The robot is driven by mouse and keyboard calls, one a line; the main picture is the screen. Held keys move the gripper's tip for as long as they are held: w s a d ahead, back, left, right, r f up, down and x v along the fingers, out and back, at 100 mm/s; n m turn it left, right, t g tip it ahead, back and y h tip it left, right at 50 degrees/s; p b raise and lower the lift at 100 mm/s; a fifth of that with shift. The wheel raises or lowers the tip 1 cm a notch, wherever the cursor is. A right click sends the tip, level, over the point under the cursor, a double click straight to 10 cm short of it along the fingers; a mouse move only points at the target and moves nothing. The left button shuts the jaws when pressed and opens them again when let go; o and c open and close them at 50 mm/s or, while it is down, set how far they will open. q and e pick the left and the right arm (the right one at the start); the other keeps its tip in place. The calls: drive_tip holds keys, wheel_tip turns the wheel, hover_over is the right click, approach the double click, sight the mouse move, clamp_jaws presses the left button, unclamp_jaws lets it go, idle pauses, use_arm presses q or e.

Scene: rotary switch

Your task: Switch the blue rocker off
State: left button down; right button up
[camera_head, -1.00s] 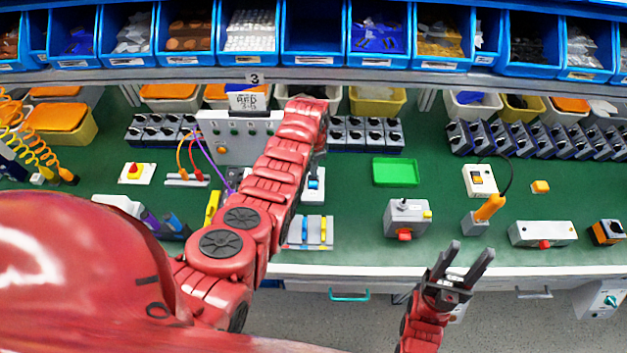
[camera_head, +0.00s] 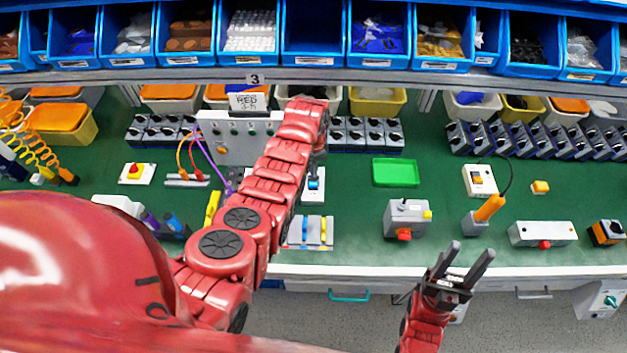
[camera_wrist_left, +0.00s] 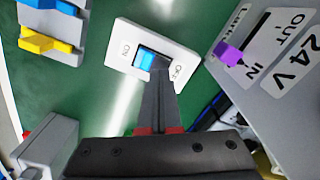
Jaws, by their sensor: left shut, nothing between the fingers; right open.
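The blue rocker (camera_wrist_left: 146,58) sits in a white switch plate (camera_wrist_left: 125,42) marked ON at one end and OFF at the other. The same rocker (camera_head: 314,184) shows in the head view just below the end of my left arm. My left gripper (camera_wrist_left: 161,68) is shut and empty. Its fingertips are at the OFF end of the rocker and cover part of it; I cannot tell whether they touch. The rocker's exact tilt is hard to tell. My right gripper (camera_head: 466,264) is open and empty in front of the table's front edge.
A grey panel box (camera_wrist_left: 275,65) with a purple plug is right of the plate in the wrist view. A yellow and blue switch block (camera_wrist_left: 50,40) is at the left. A green tray (camera_head: 395,172) and a grey box with a red button (camera_head: 406,219) stand to the right.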

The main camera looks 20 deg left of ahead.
use_arm(q)
drive_tip(key=shift+f+b, duration=0.85)
drive_tip(key=shift+f, duration=0.1)
idle(0.9)
drive_tip(key=shift+r, duration=0.15)
drive_tip(key=shift+r+p, duration=1)
drive_tip(key=shift+r, duration=0.3)
drive_tip(key=shift+r+p, duration=0.9)
drive_tip(key=shift+r, duration=1.2)
